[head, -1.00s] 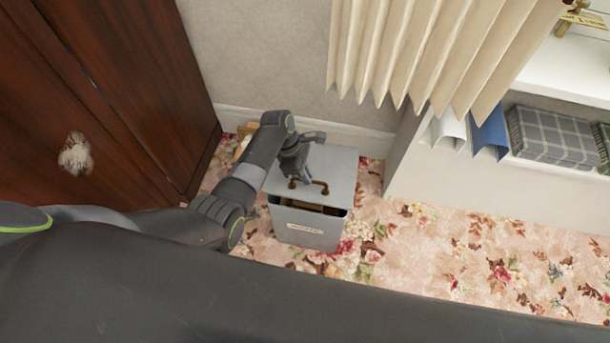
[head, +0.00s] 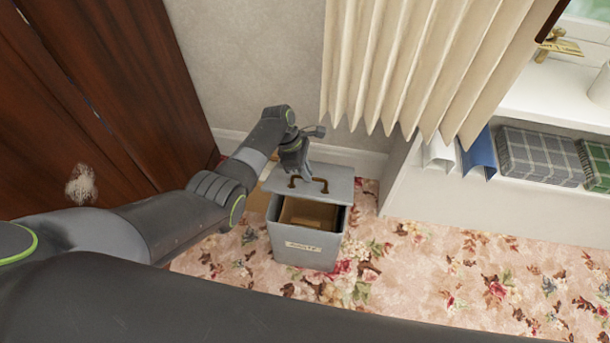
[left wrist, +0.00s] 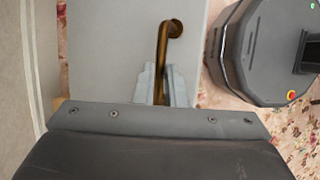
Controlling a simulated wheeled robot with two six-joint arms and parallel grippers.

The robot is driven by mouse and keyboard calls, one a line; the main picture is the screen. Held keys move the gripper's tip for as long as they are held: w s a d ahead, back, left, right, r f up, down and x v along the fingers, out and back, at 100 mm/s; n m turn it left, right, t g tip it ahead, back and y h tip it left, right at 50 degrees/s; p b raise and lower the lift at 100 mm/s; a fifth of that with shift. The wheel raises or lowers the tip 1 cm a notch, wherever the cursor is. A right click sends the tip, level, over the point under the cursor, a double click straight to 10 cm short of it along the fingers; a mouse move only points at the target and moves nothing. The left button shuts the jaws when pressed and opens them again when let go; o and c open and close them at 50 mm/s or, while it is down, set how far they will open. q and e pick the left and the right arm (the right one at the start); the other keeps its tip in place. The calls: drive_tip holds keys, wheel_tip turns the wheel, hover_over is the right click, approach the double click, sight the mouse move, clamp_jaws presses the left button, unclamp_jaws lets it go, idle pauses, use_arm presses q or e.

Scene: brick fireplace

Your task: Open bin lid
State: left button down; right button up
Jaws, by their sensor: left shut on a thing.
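A grey bin (head: 308,252) with a small label on its front stands on the carpet by the wall. Its grey lid (head: 338,181) is partly open: the front is raised or drawn back, and brown contents show inside. A brass handle (head: 307,185) sits on the lid. My left gripper (head: 296,177) is at the handle's left part. In the left wrist view its fingers (left wrist: 164,88) are shut around the brass handle (left wrist: 163,50), with the lid (left wrist: 110,55) beneath. My right gripper is not in view.
A dark wooden wardrobe (head: 110,95) stands at the left. A white shelf unit (head: 430,190) with folders and plaid boxes is at the right. Floral carpet (head: 450,265) is clear in front of the shelf.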

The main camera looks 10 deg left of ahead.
use_arm(q)
drive_tip(key=shift+w+r, duration=0.1)
drive_tip(key=shift+w, duration=0.05)
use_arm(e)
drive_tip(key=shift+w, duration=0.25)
